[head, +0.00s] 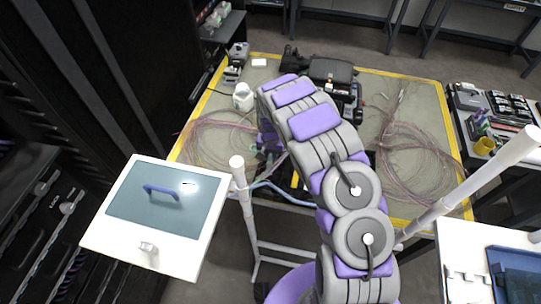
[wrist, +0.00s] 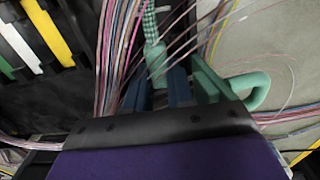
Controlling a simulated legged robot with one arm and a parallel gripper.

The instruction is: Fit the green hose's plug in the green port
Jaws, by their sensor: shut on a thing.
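In the wrist view, my gripper (wrist: 158,82) shows dark blue fingers beyond its black front edge. It is shut on the green hose's plug (wrist: 154,60), a pale green sleeve at the fingers. The green braided hose (wrist: 150,24) runs up from it out of the picture. Just right of the fingers is a thicker teal-green piece (wrist: 210,82) with a curved end; I cannot tell what it joins. I cannot make out the green port. In the head view my arm hides most of the gripper and plug.
Thin pink and grey fibres (wrist: 112,45) hang close around the fingers. A black panel (wrist: 40,100) with green, white and yellow bars lies at left. In the head view, the yellow-edged table (head: 435,95) holds fibre coils (head: 410,150), a white bottle (head: 243,97) and a black device (head: 330,70).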

